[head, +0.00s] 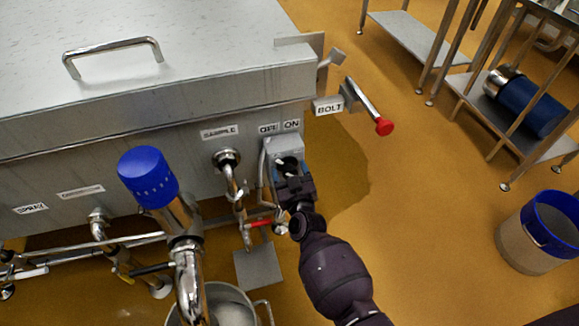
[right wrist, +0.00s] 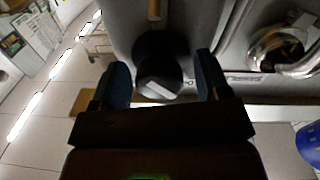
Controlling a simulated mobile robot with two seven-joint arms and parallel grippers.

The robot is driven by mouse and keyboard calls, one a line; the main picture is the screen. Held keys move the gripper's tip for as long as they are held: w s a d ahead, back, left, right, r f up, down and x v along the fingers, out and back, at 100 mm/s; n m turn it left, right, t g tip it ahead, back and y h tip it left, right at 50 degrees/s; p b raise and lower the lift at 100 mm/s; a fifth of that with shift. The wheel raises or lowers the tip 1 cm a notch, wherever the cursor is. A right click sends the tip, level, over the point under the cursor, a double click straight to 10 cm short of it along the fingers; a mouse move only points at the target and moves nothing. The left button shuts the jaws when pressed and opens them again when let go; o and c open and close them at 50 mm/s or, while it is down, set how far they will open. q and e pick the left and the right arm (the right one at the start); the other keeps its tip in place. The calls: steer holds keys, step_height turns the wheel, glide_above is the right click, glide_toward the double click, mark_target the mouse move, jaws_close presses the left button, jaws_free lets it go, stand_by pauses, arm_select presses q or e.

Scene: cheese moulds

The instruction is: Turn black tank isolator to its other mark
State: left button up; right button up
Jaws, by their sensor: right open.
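The black tank isolator (right wrist: 160,62) is a round dark knob with a pale mark on its face in the right wrist view. In the head view it sits on a grey box (head: 284,147) on the tank front, below two small labels, the right one reading ON. My right gripper (head: 290,178) is in front of the box and covers most of the knob. In the right wrist view the open fingers (right wrist: 160,82) stand on either side of the knob; I cannot tell whether they touch it. My left gripper is not in view.
The steel tank (head: 190,95) fills the upper left. Left of the isolator are a sample valve (head: 227,158), a red-handled valve (head: 259,223) and a blue-capped pipe (head: 148,177). A red-tipped bolt handle (head: 384,126) juts out at right. Floor to the right is clear up to a bucket (head: 535,235).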

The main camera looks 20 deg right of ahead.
steer(key=shift+c, duration=0.3)
steer(key=c, duration=0.9)
steer(key=shift+o, duration=0.2)
steer(key=shift+r+m, duration=0.1)
steer(key=shift+m, duration=0.2)
steer(key=m, duration=0.2)
steer(key=shift+m+p, duration=0.4)
steer(key=m, duration=1)
steer(key=shift+s+d+m+g+y, duration=0.1)
steer(key=shift+m+g+y, duration=0.2)
steer(key=shift+m, duration=1.6)
